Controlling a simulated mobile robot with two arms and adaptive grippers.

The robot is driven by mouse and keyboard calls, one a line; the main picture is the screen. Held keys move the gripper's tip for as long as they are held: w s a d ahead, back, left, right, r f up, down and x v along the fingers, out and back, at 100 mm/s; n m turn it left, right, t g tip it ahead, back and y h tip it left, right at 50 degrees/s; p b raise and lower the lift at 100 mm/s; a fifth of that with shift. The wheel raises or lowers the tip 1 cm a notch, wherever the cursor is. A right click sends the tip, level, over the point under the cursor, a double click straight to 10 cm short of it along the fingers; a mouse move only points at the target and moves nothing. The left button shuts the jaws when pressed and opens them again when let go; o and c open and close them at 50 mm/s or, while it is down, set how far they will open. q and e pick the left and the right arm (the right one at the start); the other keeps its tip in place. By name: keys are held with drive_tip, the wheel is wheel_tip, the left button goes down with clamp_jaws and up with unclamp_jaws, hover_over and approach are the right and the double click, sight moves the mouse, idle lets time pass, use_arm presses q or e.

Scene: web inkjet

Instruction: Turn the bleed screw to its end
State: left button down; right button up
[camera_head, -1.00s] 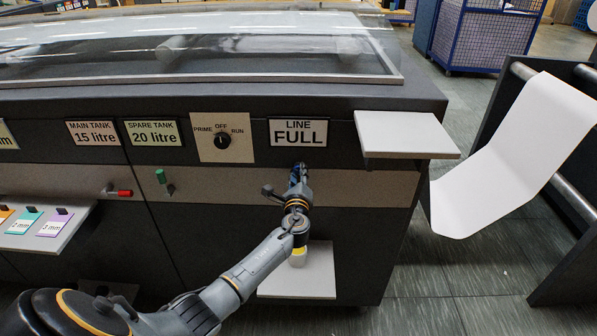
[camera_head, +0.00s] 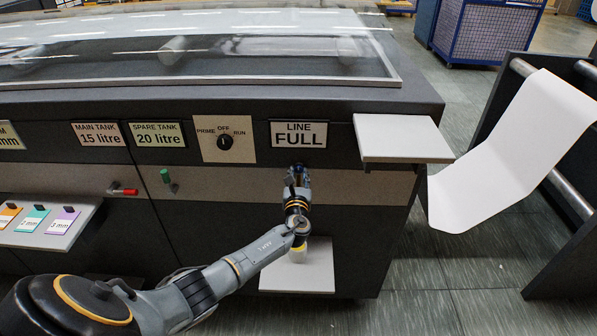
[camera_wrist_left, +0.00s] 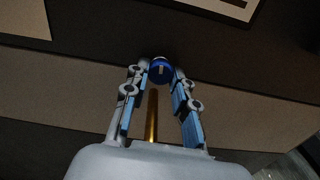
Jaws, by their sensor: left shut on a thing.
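The bleed screw shows in the left wrist view as a round blue knob (camera_wrist_left: 160,71) with a pale mark on its face. My left gripper (camera_wrist_left: 161,66) is shut on it, with a fingertip at each side. In the head view my left gripper (camera_head: 298,172) reaches the beige band of the machine, below the LINE FULL sign (camera_head: 298,134), and mostly hides the screw. A brass-coloured rod (camera_wrist_left: 152,115) shows between the fingers. My right gripper is not in view.
A small yellow and white container (camera_head: 298,254) stands on a low shelf (camera_head: 318,270) below my wrist. A PRIME/OFF/RUN selector (camera_head: 225,143), a green lever (camera_head: 166,177) and a red-handled valve (camera_head: 125,191) lie to the left. A pale shelf (camera_head: 405,140) juts out at right.

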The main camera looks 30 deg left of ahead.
use_arm(q)
drive_tip(key=shift+f+m, duration=0.1)
drive_tip(key=shift+m, duration=0.5)
drive_tip(key=shift+s, duration=0.1)
drive_tip(key=c, duration=1.1)
unclamp_jaws()
drive_tip(key=v, duration=1.2)
